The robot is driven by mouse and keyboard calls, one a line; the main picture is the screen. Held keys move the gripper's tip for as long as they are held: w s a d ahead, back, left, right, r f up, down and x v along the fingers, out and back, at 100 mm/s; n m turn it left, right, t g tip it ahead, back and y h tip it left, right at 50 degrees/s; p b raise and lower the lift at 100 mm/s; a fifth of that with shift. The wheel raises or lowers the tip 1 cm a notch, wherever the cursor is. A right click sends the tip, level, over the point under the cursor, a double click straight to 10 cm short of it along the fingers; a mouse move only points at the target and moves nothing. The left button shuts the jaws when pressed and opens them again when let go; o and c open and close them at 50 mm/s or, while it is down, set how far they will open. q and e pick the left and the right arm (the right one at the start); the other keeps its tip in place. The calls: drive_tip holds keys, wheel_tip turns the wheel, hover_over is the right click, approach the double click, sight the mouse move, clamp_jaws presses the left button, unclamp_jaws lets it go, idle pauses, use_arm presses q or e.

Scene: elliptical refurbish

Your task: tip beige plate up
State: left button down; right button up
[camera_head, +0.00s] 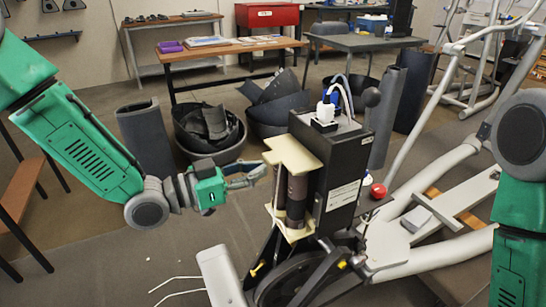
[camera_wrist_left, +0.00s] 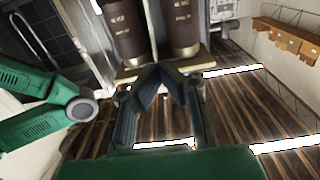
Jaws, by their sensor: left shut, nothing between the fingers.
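A beige plate (camera_head: 293,154) lies on top of two dark brown cylinders (camera_head: 297,190) beside a tall black box (camera_head: 343,165). A second beige plate (camera_head: 294,231) is at the cylinders' lower end. My left gripper (camera_head: 262,170) is shut and empty, just left of the upper plate's edge. In the left wrist view, the fingertips of my left gripper (camera_wrist_left: 160,72) are close to a beige plate edge (camera_wrist_left: 190,62), with the two brown cylinders (camera_wrist_left: 125,30) beyond. I cannot tell whether they touch it. My right gripper is not in view.
The black box carries white plugs and cables (camera_head: 325,112). The elliptical frame (camera_head: 420,250) extends right, with a flywheel (camera_head: 295,280) below. Black bins (camera_head: 210,130) stand behind my left gripper. A wooden table (camera_head: 228,48) is further back. Floor left of the machine is mostly clear.

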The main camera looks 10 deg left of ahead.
sight(276, 155)
use_arm(q)
drive_tip(key=shift+r, duration=0.15)
idle(0.4)
wheel_tip(276, 155, up, 4)
drive_tip(key=p, duration=0.3)
drive_tip(key=shift+r+p, duration=0.15)
drive_tip(key=shift+p, duration=0.25)
drive_tip(key=shift+r, duration=0.1)
idle(0.4)
drive_tip(key=r+p, duration=0.1)
drive_tip(key=r, duration=0.1)
drive_tip(key=d+r+p, duration=0.1)
drive_tip(key=shift+w+r+p, duration=0.15)
drive_tip(key=shift+w+p, duration=0.15)
drive_tip(key=shift+w, duration=0.05)
drive_tip(key=shift+w+d+r, duration=0.1)
idle(0.4)
drive_tip(key=shift+w+d+r+p, duration=0.4)
drive_tip(key=shift+d+r, duration=0.15)
drive_tip(key=shift+d, duration=0.05)
drive_tip(key=shift+w+d+r+p, duration=0.35)
drive_tip(key=shift+d+r, duration=0.2)
